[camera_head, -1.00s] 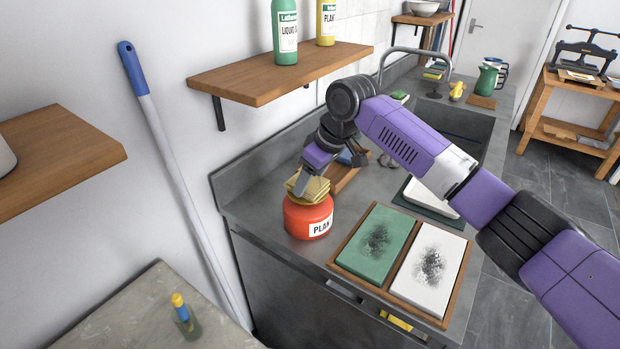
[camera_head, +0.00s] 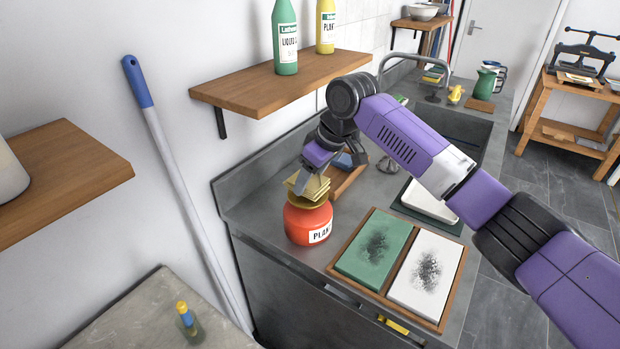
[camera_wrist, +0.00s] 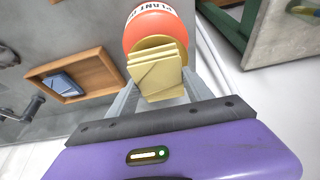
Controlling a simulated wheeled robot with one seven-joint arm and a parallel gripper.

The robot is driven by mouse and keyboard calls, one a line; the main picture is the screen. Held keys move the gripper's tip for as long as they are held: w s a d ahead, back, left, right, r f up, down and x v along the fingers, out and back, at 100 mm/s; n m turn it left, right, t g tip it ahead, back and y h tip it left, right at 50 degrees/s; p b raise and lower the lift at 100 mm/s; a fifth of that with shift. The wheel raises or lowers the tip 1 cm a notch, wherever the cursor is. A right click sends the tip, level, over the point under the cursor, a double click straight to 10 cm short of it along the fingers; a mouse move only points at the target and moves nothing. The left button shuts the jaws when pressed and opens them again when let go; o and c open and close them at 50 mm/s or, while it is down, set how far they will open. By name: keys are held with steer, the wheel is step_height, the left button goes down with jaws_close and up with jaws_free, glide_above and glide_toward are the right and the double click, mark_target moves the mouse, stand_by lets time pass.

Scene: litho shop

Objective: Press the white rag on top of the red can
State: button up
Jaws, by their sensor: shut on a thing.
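The red can (camera_head: 308,223) with a white label stands on the grey counter near its left front edge. It has a brass-yellow round top (camera_head: 305,201). The folded rag (camera_head: 314,187), pale yellow in the picture rather than white, is over that top. My gripper (camera_head: 303,184) is shut on the rag from above. In the wrist view the folded rag (camera_wrist: 155,72) sits between my fingers, with the yellow top (camera_wrist: 158,46) and the red can (camera_wrist: 152,24) just beyond it. Whether the rag touches the top is hard to tell.
A wooden tray with a green plate (camera_head: 376,248) and a white plate (camera_head: 425,276) lies right of the can. A wooden box with a blue item (camera_head: 344,160) is behind it. A wooden shelf (camera_head: 270,88) with bottles hangs above. A sink is further back.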

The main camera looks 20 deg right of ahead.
steer(key=shift+r+p, duration=1.65)
steer(key=shift+r, duration=0.45)
steer(key=shift+f, duration=0.1)
